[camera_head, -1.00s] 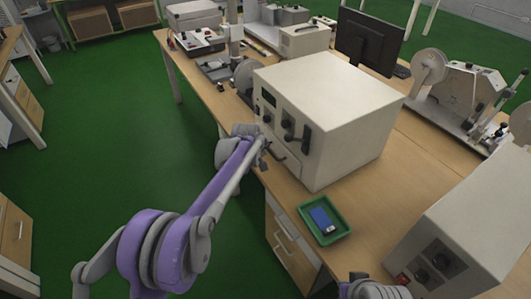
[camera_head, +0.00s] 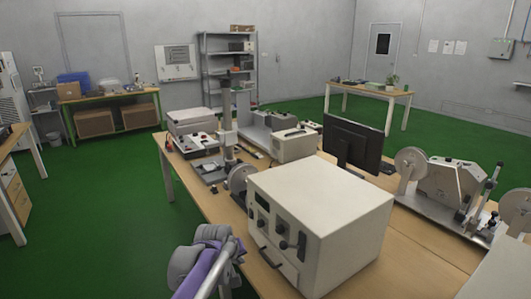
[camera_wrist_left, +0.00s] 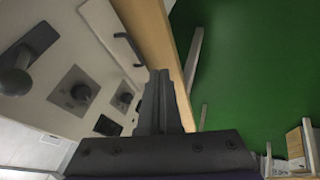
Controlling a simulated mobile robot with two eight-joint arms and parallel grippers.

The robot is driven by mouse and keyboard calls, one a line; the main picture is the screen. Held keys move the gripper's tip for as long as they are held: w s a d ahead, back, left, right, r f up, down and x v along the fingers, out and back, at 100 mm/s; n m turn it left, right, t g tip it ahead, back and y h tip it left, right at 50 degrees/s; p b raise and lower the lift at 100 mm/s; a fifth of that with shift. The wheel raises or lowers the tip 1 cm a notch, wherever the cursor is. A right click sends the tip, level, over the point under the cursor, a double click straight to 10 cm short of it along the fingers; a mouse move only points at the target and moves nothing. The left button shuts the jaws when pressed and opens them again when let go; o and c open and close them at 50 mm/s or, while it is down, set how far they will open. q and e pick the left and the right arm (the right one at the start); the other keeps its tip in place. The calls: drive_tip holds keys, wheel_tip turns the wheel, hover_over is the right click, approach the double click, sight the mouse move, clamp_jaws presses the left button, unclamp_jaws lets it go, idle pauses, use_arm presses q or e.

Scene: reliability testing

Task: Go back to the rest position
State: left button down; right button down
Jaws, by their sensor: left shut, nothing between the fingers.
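My left gripper (camera_head: 240,250) is beside the front left side of the white box-shaped device (camera_head: 325,215), near the table's edge. In the left wrist view its two fingers (camera_wrist_left: 161,75) are together with nothing between them. That view also shows the device's front panel (camera_wrist_left: 45,105) with dark knobs and a handle at the left, apart from the fingers. My left forearm is purple and grey and comes in from the bottom of the head view. My right gripper is not in view.
The wooden table (camera_head: 415,245) also carries a black monitor (camera_head: 352,143), a machine with a reel (camera_head: 450,185) and smaller instruments. Green floor (camera_head: 100,220) lies open left of the table. A shelf rack (camera_head: 228,68) and another table (camera_head: 370,92) stand at the back.

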use_arm(q)
drive_tip(key=s+a+r+m+p, duration=0.1)
drive_tip(key=s+a+r, duration=0.15)
drive_tip(key=s, duration=0.65)
drive_tip(key=s+a+r+m+p, duration=0.1)
drive_tip(key=s+a, duration=0.2)
drive_tip(key=s, duration=0.5)
drive_tip(key=s+a+f+m+y+p, duration=0.1)
drive_tip(key=s+f, duration=0.2)
drive_tip(key=s, duration=0.5)
drive_tip(key=s+a+f+m+g+p, duration=0.1)
drive_tip(key=s+a+f+m, duration=0.1)
drive_tip(key=s, duration=0.7)
drive_tip(key=shift+a+f+y, duration=0.3)
drive_tip(key=shift+f+y, duration=0.1)
drive_tip(key=shift+f, duration=0.05)
